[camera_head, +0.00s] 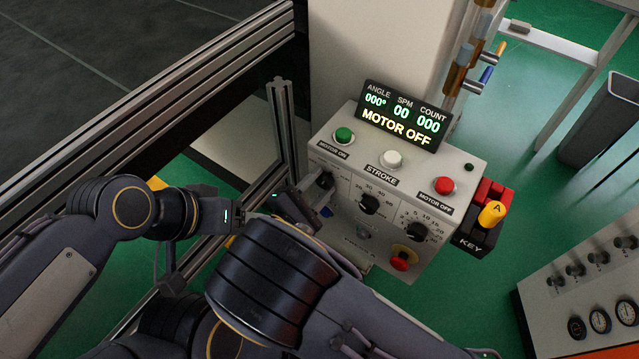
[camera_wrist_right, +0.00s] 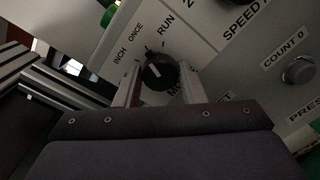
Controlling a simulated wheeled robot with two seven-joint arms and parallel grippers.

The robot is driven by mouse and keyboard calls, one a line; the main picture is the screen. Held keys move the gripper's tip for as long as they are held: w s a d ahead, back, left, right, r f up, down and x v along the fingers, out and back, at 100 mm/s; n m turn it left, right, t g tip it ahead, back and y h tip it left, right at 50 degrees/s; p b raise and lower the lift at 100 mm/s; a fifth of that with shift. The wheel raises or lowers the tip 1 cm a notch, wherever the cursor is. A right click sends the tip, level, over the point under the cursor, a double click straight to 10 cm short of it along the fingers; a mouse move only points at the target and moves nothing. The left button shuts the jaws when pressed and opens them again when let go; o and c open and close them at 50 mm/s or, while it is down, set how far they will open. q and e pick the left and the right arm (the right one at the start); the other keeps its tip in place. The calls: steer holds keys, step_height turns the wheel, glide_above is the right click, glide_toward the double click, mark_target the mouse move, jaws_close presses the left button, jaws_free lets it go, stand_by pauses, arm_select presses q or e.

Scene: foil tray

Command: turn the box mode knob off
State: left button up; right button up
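The grey control box (camera_head: 345,228) stands in the middle of the head view, its display reading MOTOR OFF. The mode knob (camera_wrist_right: 161,73) is black and round with a white pointer mark, and shows clearly in the right wrist view. The labels INCH, ONCE and RUN surround it; its lower label is partly hidden by my gripper. In the head view the knob (camera_head: 325,181) is at the box's left side, beside my right gripper (camera_head: 304,197). My right gripper is open, with one finger on each side of the knob; contact cannot be told.
A metal rail frame (camera_head: 284,140) stands close left of the box. Neighbouring knobs (camera_head: 370,203), a red-and-yellow stop button (camera_head: 401,260) and a yellow key switch (camera_head: 491,213) lie to the right. A gauge panel (camera_head: 590,285) is at lower right.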

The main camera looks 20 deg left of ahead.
steer(key=c, duration=0.5)
steer(key=shift+n, duration=0.3)
steer(key=n, duration=0.2)
steer(key=shift+n, duration=0.3)
steer(key=n, duration=0.3)
steer(key=shift+n, duration=0.3)
steer(key=n+p, duration=0.1)
steer(key=n, duration=0.3)
steer(key=shift+n+t, duration=0.3)
steer(key=shift+n, duration=0.1)
steer(key=shift+n+y+p, duration=0.4)
steer(key=shift+n+p, duration=0.2)
steer(key=shift+n, duration=1.8)
steer(key=shift+f, duration=0.1)
